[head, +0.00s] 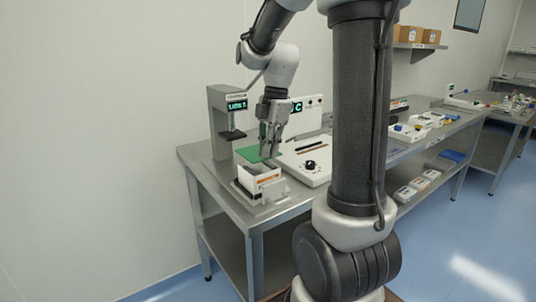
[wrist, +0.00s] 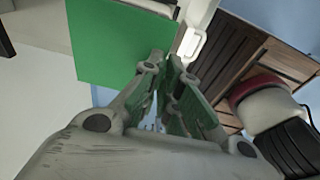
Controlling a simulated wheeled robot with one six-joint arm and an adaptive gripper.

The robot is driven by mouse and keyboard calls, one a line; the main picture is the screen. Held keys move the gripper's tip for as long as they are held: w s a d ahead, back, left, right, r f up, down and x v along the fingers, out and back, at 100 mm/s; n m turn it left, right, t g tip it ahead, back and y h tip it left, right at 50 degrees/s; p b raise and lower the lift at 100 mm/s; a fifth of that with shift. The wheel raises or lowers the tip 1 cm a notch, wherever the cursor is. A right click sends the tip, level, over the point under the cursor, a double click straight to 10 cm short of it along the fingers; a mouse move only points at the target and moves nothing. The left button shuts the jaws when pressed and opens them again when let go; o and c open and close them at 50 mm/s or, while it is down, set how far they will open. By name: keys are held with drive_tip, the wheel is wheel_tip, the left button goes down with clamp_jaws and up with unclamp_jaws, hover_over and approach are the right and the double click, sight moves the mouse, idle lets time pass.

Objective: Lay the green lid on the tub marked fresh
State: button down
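The green lid (head: 248,154) is a flat plate at the back of the white tub (head: 260,179), which stands near the bench's left end. Whether the lid rests or hangs there is unclear. The tub's label is too small to read. My gripper (head: 268,153) points down at the lid's right side. In the wrist view the lid (wrist: 120,45) shows large, just beyond and left of my fingertips (wrist: 168,62). A gap shows between the green-faced fingers. Their tips overlap the lid's near right corner, so I cannot tell whether they grip it.
A grey stand with a lit display (head: 237,105) rises behind the tub. A white panel with a black knob (head: 310,165) lies to the right. Several small parts and trays (head: 422,124) sit farther along the bench. Bare bench top shows left of the tub.

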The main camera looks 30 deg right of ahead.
drive_tip(key=shift+f, duration=0.9)
drive_tip(key=shift+f, duration=0.4)
drive_tip(key=shift+f, duration=0.2)
drive_tip(key=c, duration=1.6)
unclamp_jaws()
drive_tip(key=shift+c, duration=0.2)
wheel_tip(320, 180, up, 12)
drive_tip(key=d, duration=0.2)
drive_tip(key=s+a+f+m+t+h, duration=0.1)
drive_tip(key=s+a+f+m+t, duration=0.1)
drive_tip(key=s+m, duration=0.6)
drive_tip(key=s+a+f+m+t, duration=0.2)
drive_tip(key=s+a+m, duration=0.1)
drive_tip(key=s+m, duration=0.5)
drive_tip(key=shift+s+m+h, duration=0.3)
drive_tip(key=shift+m+h, duration=0.1)
drive_tip(key=shift+m, duration=0.8)
